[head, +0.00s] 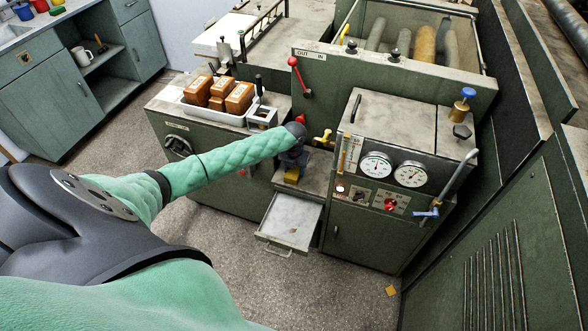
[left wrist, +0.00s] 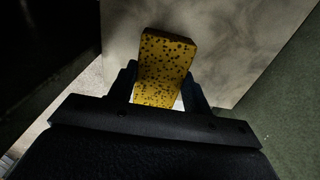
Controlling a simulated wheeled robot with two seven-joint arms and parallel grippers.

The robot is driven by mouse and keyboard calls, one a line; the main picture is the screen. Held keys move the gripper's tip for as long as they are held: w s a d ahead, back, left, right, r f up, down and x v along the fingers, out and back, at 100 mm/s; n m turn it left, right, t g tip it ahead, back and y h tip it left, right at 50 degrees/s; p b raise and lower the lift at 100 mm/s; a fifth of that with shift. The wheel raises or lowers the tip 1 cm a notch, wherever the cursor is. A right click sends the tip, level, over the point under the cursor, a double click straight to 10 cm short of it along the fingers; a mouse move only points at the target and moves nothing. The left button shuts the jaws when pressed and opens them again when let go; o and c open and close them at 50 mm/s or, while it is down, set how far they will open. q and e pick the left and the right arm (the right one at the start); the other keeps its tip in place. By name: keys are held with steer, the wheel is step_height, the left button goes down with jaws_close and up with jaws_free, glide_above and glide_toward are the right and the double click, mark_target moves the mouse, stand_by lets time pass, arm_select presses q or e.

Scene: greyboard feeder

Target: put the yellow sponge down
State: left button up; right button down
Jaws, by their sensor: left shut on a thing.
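The yellow sponge (left wrist: 167,60) is a small block with dark pores, seen close up in the left wrist view. My left gripper (left wrist: 160,88) is shut on it, one finger on each side. In the head view the sponge (head: 291,175) shows as a small yellow patch below my left gripper (head: 292,163), in front of the machine by a grey ledge. Whether the sponge touches the surface below it cannot be told. My right gripper is in neither view.
An open drawer (head: 290,222) juts out just below the gripper. A white tray (head: 240,118) with brown blocks stands left of it. A gauge box (head: 400,165) with knobs and levers stands to the right. A red-knobbed lever (head: 300,75) rises behind.

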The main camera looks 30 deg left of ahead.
arm_select(q)
steer(key=shift+f, duration=0.1)
steer(key=o, duration=0.9)
